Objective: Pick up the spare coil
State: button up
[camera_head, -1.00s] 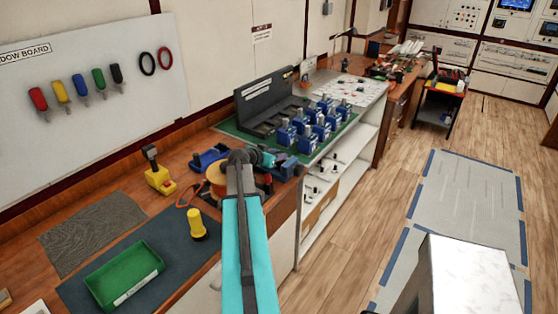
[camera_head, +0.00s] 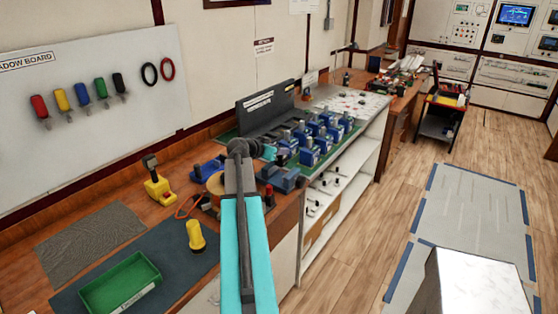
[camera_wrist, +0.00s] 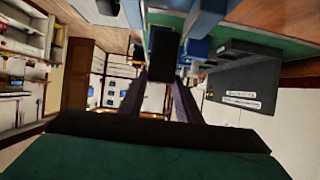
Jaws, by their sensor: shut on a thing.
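My gripper shows in the head view (camera_head: 268,152) above the bench, at the near left end of the rows of blue breakers (camera_head: 310,155). In the wrist view my gripper (camera_wrist: 163,75) is shut on a dark block (camera_wrist: 163,54), which sits between the two fingertips. The block is probably the spare coil, but its details are too dark to read. In the head view it is too small and hidden by my arm to make out.
The breakers stand on a green mat before a dark labelled rack (camera_head: 265,112). A blue vise (camera_head: 282,180) lies close below my gripper. A yellow torch (camera_head: 196,237), a yellow tool (camera_head: 158,183) and a green tray (camera_head: 120,282) are on the left bench.

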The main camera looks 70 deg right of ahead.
jog(key=shift+r, duration=1.2)
